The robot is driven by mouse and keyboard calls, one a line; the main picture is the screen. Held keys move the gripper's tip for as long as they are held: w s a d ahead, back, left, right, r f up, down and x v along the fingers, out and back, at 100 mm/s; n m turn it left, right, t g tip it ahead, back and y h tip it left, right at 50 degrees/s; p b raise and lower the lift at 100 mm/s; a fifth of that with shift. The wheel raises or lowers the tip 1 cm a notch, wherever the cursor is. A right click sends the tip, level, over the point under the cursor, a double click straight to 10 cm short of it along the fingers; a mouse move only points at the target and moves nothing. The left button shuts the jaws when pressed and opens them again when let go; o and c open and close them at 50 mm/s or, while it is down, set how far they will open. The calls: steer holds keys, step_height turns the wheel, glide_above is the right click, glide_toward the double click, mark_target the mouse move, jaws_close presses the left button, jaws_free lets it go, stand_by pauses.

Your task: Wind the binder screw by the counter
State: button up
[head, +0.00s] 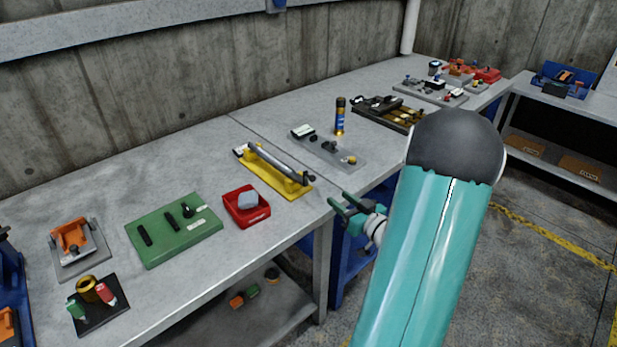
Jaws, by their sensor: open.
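A yellow fixture (268,176) with a long grey rod (276,160) along it lies on the grey bench near the middle; it looks most like the binder screw, but I cannot tell for sure. A small dark and white part sits at its left end; whether this is the counter is too small to tell. My gripper (340,203) is green, open and empty. It shows in front of the bench's front edge, right of and below the yellow fixture in the picture, apart from it.
A red bin (246,206) with a grey block stands left of the yellow fixture. A green board (174,230) lies further left. A grey plate (328,150) and a blue-yellow can (340,117) stand to the right. Bare benchtop (130,185) lies behind the green board.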

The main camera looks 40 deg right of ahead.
mark_target(314, 179)
steer(key=w, duration=1.3)
steer(key=shift+w+d, duration=0.1)
steer(key=shift+d, duration=0.25)
steer(key=shift+f, duration=0.1)
jaws_close()
